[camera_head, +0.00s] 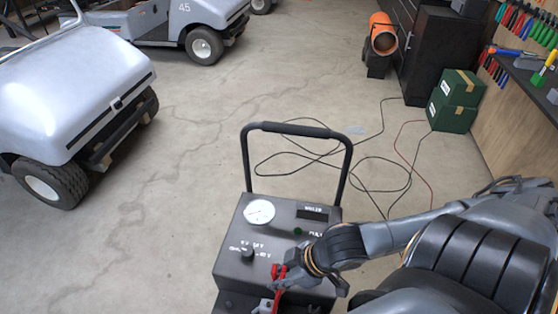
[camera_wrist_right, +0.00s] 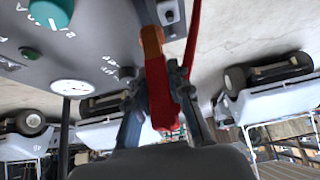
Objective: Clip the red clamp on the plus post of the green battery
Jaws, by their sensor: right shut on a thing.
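The red clamp (camera_head: 279,271) is at the front of the grey charger (camera_head: 232,254), in the jaws of my right gripper (camera_head: 288,280). In the right wrist view the red clamp (camera_wrist_right: 160,92) sits between the two fingers of the right gripper (camera_wrist_right: 161,103), which is shut on it. A red cable (camera_wrist_right: 194,35) shows beside the clamp there. Two green boxes (camera_head: 451,117) are stacked on the floor at the far right. I cannot make out a plus post, or tell whether either box is the green battery. My left gripper is not in view.
The charger has a white gauge (camera_head: 259,212), a knob (camera_head: 247,254) and a tall black handle (camera_head: 300,130). Black and red cables (camera_head: 404,150) lie on the floor behind it. Golf carts (camera_head: 75,95) stand at the left, an orange heater (camera_head: 382,35) at the back.

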